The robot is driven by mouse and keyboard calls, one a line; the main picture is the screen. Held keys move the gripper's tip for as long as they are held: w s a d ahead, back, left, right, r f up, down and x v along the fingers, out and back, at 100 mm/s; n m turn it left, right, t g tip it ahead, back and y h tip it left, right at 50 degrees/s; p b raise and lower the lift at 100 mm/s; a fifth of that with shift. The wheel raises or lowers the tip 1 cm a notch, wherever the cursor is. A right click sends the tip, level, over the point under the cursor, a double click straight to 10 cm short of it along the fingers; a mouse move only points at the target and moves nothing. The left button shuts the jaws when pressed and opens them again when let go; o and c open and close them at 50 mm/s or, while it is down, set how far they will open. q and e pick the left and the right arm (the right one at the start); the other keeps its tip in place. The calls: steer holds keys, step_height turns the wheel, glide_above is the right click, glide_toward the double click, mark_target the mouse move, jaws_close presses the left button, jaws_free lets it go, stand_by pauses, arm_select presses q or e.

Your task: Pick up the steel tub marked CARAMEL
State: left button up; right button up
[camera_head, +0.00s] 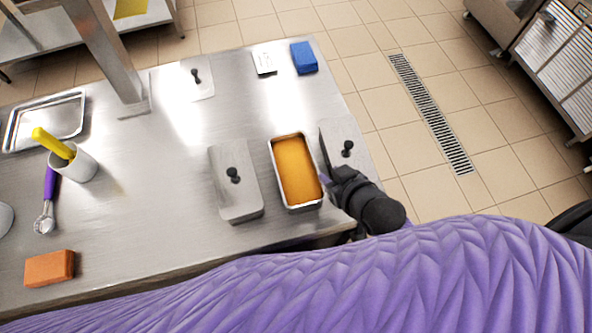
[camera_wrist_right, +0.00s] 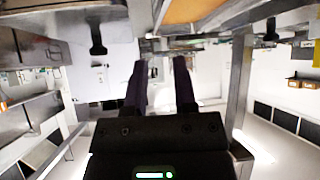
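An open steel tub (camera_head: 272,161) filled with an orange-yellow mass stands near the table's right front edge. No marking can be read on it. My right gripper (camera_head: 324,157) is just right of the tub, beside its right long wall. In the right wrist view my right gripper (camera_wrist_right: 160,62) has its two fingers apart with an empty gap. The orange filling shows at the top there, beyond the fingertips. I cannot tell whether a finger touches the tub. My left gripper is not in view.
A lidded steel tub (camera_head: 232,200) stands close left of the open one. A steel lid (camera_head: 348,133) with a black knob lies behind my right gripper. A blue block (camera_head: 304,57), a white pot (camera_head: 77,172), an orange block (camera_head: 50,268) and a tray (camera_head: 45,120) stand farther off.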

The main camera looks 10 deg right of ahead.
mark_target(314, 159)
steer(key=b+x, duration=0.3)
steer(key=x, duration=0.7)
steer(key=shift+w+f, duration=0.15)
steer(key=shift+w, duration=0.05)
steer(key=shift+s, duration=0.1)
jaws_close()
stand_by(0.8)
